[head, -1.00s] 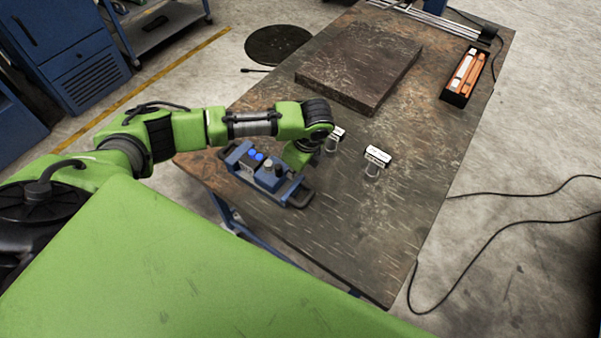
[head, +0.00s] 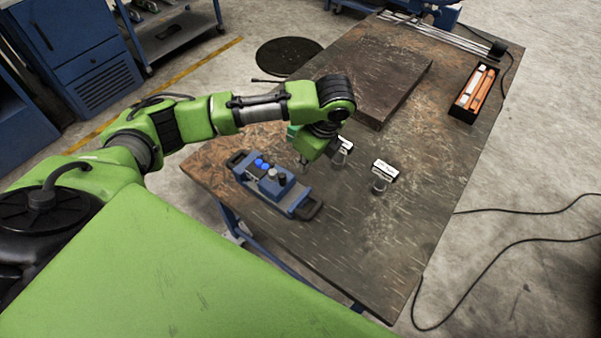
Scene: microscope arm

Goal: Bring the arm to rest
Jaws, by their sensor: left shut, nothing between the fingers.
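My left arm (head: 200,118), green with dark joints, reaches in from the left over the worktable (head: 430,190). Its wrist bends down at the end. My left gripper (head: 304,161) points down just behind the blue control box (head: 272,184) and is shut and empty. The wrist partly hides the area behind the box. My right gripper is not in view.
Two small clear containers with white labels, one by the wrist (head: 341,152) and one further right (head: 382,178), stand on the table. A thick dark slab (head: 365,85) lies behind. An open black box (head: 475,92) holds orange and white items. The near right tabletop is clear.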

